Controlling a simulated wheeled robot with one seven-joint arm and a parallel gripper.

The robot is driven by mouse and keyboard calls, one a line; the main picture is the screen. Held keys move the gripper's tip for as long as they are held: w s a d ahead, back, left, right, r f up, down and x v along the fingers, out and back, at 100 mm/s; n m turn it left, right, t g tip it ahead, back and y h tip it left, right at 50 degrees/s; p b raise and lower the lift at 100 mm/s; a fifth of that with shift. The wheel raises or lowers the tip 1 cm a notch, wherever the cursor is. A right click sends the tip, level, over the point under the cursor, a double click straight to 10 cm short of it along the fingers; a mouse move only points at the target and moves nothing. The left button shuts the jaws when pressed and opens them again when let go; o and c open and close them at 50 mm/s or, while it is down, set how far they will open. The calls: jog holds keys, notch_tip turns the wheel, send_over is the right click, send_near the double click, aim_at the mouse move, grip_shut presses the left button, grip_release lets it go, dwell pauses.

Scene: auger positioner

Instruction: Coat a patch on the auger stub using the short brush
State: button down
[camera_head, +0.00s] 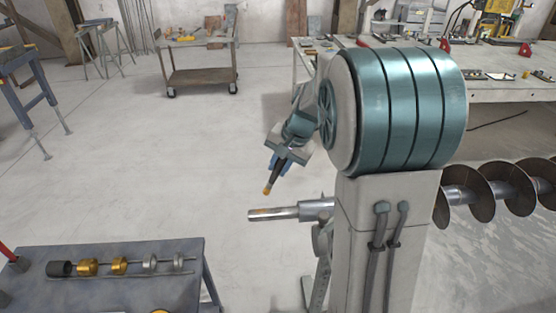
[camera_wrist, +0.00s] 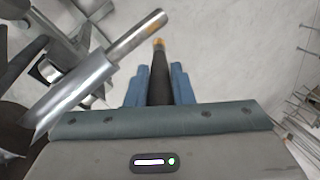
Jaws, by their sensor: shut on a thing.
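The auger stub (camera_head: 273,214) is a bare metal shaft end that sticks out to the left, past my arm column. In the wrist view the stub (camera_wrist: 130,40) shows at upper left, pointing up and right. My gripper (camera_head: 279,170) is shut on the short brush (camera_head: 271,182), which has a dark handle and a yellow-orange tip. In the wrist view the brush (camera_wrist: 159,75) stands between the two blue fingers, tip pointing away from the palm. The brush tip is above the stub in the head view and beside its end in the wrist view, apart from it.
The auger's spiral flights (camera_head: 480,190) extend to the right behind my column. A grey table (camera_head: 110,295) at lower left holds a rod with several rings. A workbench (camera_head: 500,92) stands at back right, a cart (camera_head: 200,78) at the back. The floor between is clear.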

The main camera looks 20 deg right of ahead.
jog(key=shift+a+f+b, duration=1.55)
jog(key=shift+a+f, duration=0.45)
jog(key=shift+f, duration=1.55)
jog(key=shift+d+r+p, duration=0.65)
jog(key=shift+r+p, duration=0.05)
jog(key=shift+r, duration=0.6)
jog(key=shift+d+r+p, duration=0.7)
jog(key=shift+r, duration=0.65)
jog(key=shift+d+r+p, duration=0.65)
jog(key=shift+r+p, duration=0.05)
jog(key=shift+r, duration=0.6)
